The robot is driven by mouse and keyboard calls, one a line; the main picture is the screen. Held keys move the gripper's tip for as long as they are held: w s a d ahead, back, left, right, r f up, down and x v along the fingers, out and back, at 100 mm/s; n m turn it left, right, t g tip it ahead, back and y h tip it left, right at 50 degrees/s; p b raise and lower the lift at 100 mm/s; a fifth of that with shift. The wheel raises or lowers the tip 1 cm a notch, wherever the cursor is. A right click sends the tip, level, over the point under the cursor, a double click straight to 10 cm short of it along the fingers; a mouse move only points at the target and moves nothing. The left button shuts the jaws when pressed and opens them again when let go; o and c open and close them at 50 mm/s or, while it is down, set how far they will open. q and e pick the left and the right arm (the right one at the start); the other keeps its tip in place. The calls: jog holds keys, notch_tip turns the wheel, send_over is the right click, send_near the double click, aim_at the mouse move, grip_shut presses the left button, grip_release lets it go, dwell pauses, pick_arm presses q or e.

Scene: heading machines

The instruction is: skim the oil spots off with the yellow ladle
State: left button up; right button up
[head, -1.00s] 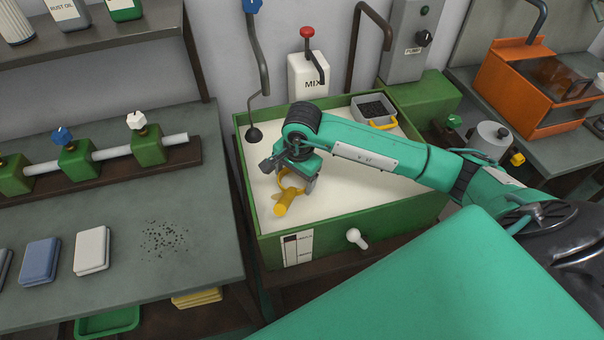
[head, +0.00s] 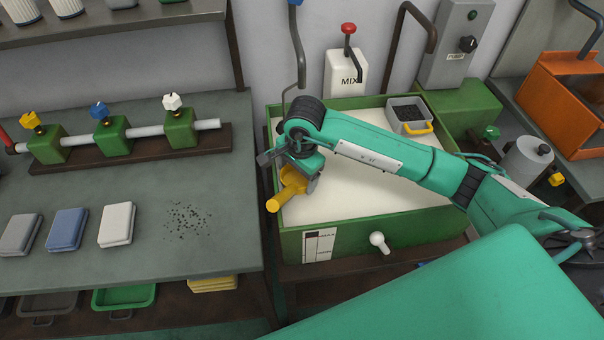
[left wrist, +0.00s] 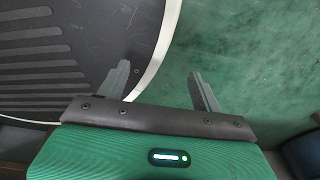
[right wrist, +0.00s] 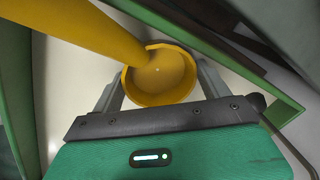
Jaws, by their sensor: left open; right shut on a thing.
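My right gripper (head: 296,180) is shut on the yellow ladle (head: 274,204), near the left wall of the green tank (head: 345,240). The ladle's handle end overlaps the tank's left rim in the head view. In the right wrist view the ladle's round bowl (right wrist: 158,80) sits between the two fingers, and its handle rises to the upper left. The bowl looks empty. The pale milky fluid (head: 370,185) fills the tank; I see no oil spots on its visible part, and my arm hides some. My left gripper (left wrist: 163,82) is open and empty in the left wrist view.
A grey bin (head: 408,112) with dark contents and a yellow handle sits at the tank's back right corner. A white MIX box (head: 346,75) stands behind the tank. Dark specks (head: 188,220) lie on the left bench. A white-knobbed lever (head: 378,240) sticks out in front.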

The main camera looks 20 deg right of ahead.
jog(key=shift+r, duration=0.5)
jog(key=shift+r+p, duration=0.35)
jog(key=shift+r, duration=0.25)
jog(key=shift+r+p, duration=0.3)
jog(key=shift+r, duration=0.55)
jog(key=shift+r+p, duration=0.45)
jog(key=shift+r, duration=0.7)
jog(key=shift+r+p, duration=0.3)
jog(key=shift+r, duration=0.6)
pick_arm(q)
jog(key=s+r, duration=0.1)
jog(key=s+r+p, duration=0.1)
jog(key=s, duration=0.1)
jog(key=shift+a+r, duration=0.2)
jog(key=shift+r, duration=0.2)
pick_arm(e)
notch_tip(320, 180, up, 3)
jog(key=shift+r, duration=0.1)
pick_arm(q)
jog(key=shift+s, duration=0.1)
